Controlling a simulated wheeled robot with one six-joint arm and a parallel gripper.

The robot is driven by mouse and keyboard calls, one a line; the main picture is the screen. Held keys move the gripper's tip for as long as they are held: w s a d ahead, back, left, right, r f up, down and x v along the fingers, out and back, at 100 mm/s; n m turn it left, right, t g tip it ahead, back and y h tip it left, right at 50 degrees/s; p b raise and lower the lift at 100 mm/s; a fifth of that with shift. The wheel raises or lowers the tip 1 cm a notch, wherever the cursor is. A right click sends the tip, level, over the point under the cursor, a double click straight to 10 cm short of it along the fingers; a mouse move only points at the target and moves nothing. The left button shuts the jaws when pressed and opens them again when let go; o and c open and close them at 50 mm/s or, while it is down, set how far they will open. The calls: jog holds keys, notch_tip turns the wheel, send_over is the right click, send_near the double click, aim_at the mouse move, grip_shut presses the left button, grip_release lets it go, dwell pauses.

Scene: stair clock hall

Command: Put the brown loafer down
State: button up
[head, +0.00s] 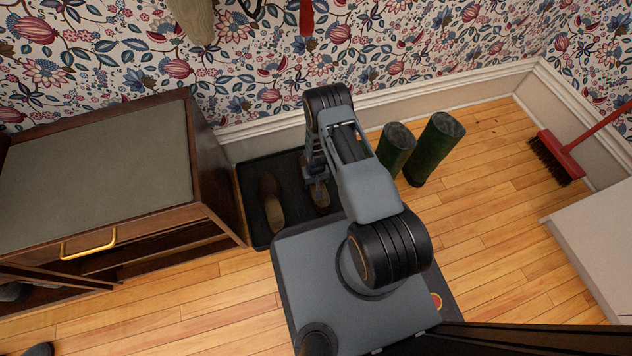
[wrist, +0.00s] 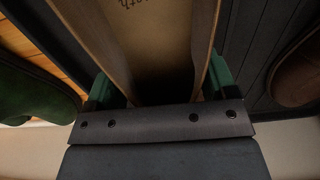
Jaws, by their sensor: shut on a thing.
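My gripper (head: 316,178) reaches down over the dark boot tray (head: 256,232) by the wall. It is shut on the brown loafer (head: 321,196), which is partly hidden behind the gripper. In the wrist view the loafer's tan insole (wrist: 158,35), with lettering, lies between the green fingertips, which grip its sides near one end. I cannot tell whether its sole touches the tray. A second brown shoe (head: 271,204) lies on the tray to the left, and it also shows at the right of the wrist view (wrist: 299,72).
Two green boots (head: 396,146) (head: 436,148) stand right of the tray. A wooden cabinet (head: 203,150) with a grey top stands to the left. A red broom (head: 562,160) leans at the far right near a pale block (head: 595,240). Wooden floor (head: 490,190) is clear between boots and broom.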

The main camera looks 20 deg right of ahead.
jog(key=o, duration=1.1)
